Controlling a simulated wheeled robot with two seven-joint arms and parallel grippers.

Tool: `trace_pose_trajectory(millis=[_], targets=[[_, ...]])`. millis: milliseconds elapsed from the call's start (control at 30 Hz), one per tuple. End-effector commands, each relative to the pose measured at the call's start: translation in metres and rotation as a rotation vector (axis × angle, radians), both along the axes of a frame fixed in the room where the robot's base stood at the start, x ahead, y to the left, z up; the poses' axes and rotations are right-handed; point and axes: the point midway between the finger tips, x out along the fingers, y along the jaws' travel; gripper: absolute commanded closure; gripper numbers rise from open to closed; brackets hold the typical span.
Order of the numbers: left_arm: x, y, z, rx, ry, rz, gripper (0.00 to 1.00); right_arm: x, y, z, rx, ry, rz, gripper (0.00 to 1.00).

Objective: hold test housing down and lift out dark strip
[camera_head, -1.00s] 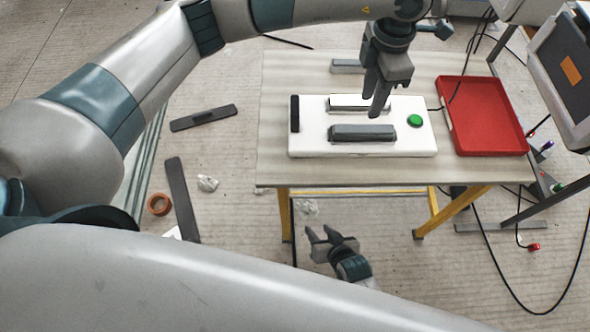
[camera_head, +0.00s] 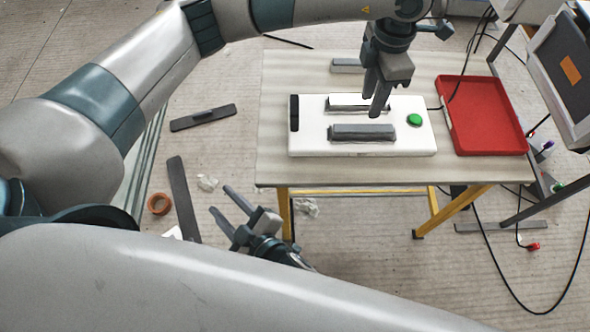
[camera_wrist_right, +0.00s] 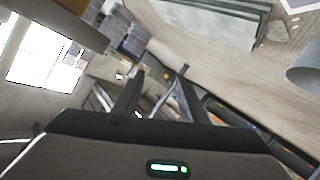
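The white test housing (camera_head: 310,145) lies flat on the table, with two grey raised blocks and a green button (camera_head: 414,120) on top. The dark strip (camera_head: 294,113) sits at its left end. My left gripper (camera_head: 373,104) points down over the middle of the housing, its tips between the grey blocks. Its fingers look close together; I cannot tell if they are shut or if they touch the housing. My right gripper (camera_head: 221,199) is open and empty, left of the table's front left corner and apart from the housing. Its spread fingers show in the right wrist view (camera_wrist_right: 161,72).
A red tray (camera_head: 485,115) stands on the table (camera_head: 275,170) right of the housing. A grey bar (camera_head: 347,66) lies behind it. A screen (camera_head: 560,75) stands at the far right. Dark bars (camera_head: 182,200) and an orange ring (camera_head: 159,204) lie on the floor at left.

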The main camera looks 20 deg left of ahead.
Motion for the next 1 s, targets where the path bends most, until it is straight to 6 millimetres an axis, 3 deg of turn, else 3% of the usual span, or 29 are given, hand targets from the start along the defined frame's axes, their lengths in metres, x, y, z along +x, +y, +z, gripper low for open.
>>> trace_pose_trajectory(millis=[367, 600, 1000], targets=[[0.000, 0.000, 0.000, 0.000, 0.000, 0.000, 0.69, 0.037, -0.025, 0.044, -0.452, -0.756, -0.004, 0.61], [0.000, 0.000, 0.000, 0.000, 0.000, 0.000, 0.69, 0.059, -0.051, 0.070, -0.842, -1.168, -0.019, 0.61], [0.000, 0.000, 0.000, 0.000, 0.000, 0.000, 0.69, 0.080, -0.117, 0.088, -1.652, -1.612, 0.050, 0.61]])
